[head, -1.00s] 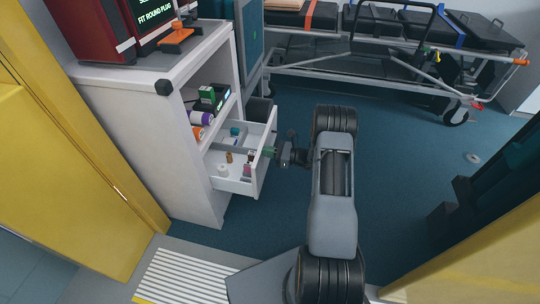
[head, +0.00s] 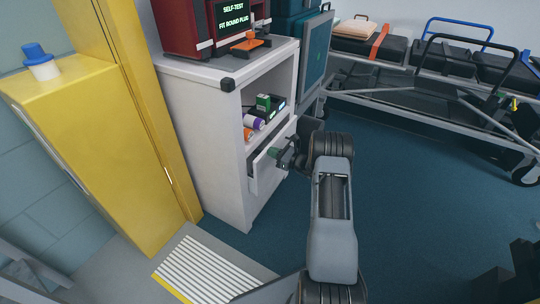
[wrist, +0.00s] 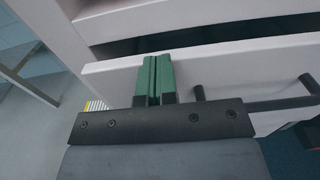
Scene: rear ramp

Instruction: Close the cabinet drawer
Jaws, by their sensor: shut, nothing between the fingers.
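The white cabinet (head: 200,125) stands left of my arm in the head view. Its drawer (head: 262,172) sticks out only a little, and its inside is hidden there. In the wrist view the drawer front (wrist: 225,60) crosses the picture, with a dark gap above it under the cabinet frame. A dark bar handle (wrist: 270,104) is on the drawer front, right of my gripper. My gripper (wrist: 153,62) has its green fingers shut together and empty, against or very near the drawer front. In the head view my gripper (head: 274,153) is at the drawer front.
The open shelf above the drawer holds a purple-capped bottle (head: 254,122) and a green box (head: 263,102). A red device (head: 195,28) is on the cabinet top. A yellow cabinet (head: 100,130) stands at left, a stretcher (head: 430,95) at back right.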

